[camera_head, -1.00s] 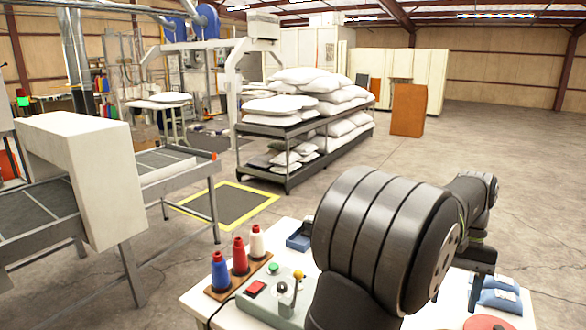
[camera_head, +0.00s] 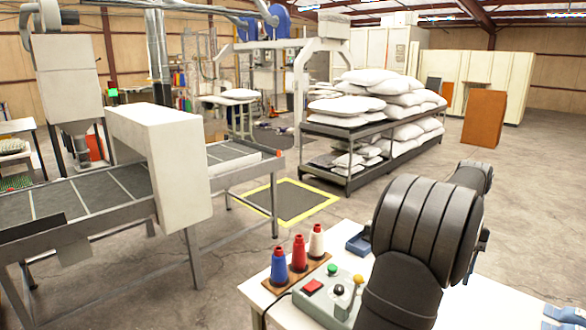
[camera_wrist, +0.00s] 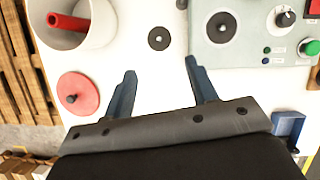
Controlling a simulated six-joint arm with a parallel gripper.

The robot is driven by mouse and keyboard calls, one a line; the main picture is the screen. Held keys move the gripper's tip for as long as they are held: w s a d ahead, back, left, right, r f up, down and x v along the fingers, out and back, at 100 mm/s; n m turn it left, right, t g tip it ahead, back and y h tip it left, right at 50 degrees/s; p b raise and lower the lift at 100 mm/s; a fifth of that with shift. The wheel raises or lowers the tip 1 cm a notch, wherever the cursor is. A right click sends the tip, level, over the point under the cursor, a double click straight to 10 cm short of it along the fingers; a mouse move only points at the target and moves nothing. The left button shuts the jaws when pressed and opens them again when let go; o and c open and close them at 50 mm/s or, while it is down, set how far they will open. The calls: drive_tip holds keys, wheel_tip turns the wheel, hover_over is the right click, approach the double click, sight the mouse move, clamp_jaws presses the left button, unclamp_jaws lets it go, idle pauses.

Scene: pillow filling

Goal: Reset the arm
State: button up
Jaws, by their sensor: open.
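My arm rises dark and banded over the white table at the lower right of the head view, and it hides most of my gripper there. In the wrist view my gripper (camera_wrist: 158,75) is open, with two blue-grey fingers apart and nothing between them. The fingers are over the white tabletop (camera_wrist: 160,68). A green-grey control box (camera_wrist: 225,55) with knobs and buttons lies just beyond the right finger. The same control box (camera_head: 322,303) shows in front of my arm in the head view.
Blue, red and white thread cones (camera_head: 298,254) stand on the table's left part, near a blue tray (camera_head: 359,244). In the wrist view a white cup (camera_wrist: 88,22) and a red disc (camera_wrist: 78,93) are at the left. A conveyor (camera_head: 110,185) and pillow rack (camera_head: 350,147) stand beyond.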

drive_tip(key=s+f+n+h, duration=0.1)
drive_tip(key=n+h, duration=0.1)
drive_tip(key=n, duration=0.4)
drive_tip(key=s+f+n+h, duration=0.1)
drive_tip(key=n+h, duration=0.1)
drive_tip(key=n, duration=0.4)
drive_tip(key=s+n+t+h, duration=0.1)
drive_tip(key=s+n+h, duration=0.1)
drive_tip(key=n, duration=0.4)
drive_tip(key=shift+a+f, duration=0.3)
drive_tip(key=shift+f, duration=0.1)
drive_tip(key=shift+s, duration=0.1)
